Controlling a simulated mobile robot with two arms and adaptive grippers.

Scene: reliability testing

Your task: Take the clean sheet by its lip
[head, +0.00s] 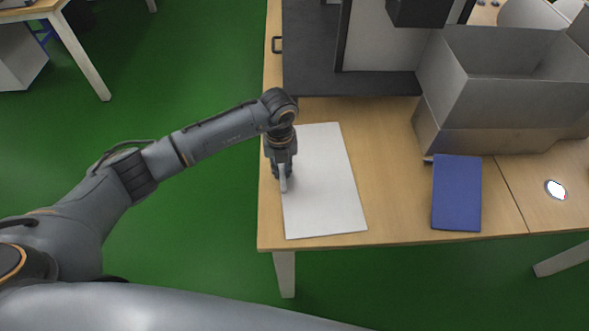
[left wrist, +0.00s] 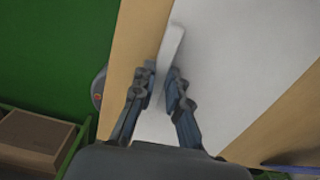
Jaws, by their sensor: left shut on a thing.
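The clean sheet (head: 325,190) is a flat white rectangle lying on the wooden table (head: 390,150) near its left front corner. It also fills much of the left wrist view (left wrist: 235,65), with its raised lip (left wrist: 172,50) along the left side. My left gripper (head: 283,183) is over the sheet's left edge, pointing down. In the left wrist view my left gripper (left wrist: 163,90) has its two fingers on either side of the lip, shut on it. The fingers hide part of the lip. My right gripper is in neither view.
A dark blue flat object (head: 457,192) lies to the right of the sheet. A grey open box (head: 490,95) stands behind it. A dark machine base (head: 350,83) stands at the back of the table. A small white-faced disc (head: 556,189) lies far right. Table between sheet and blue object is clear.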

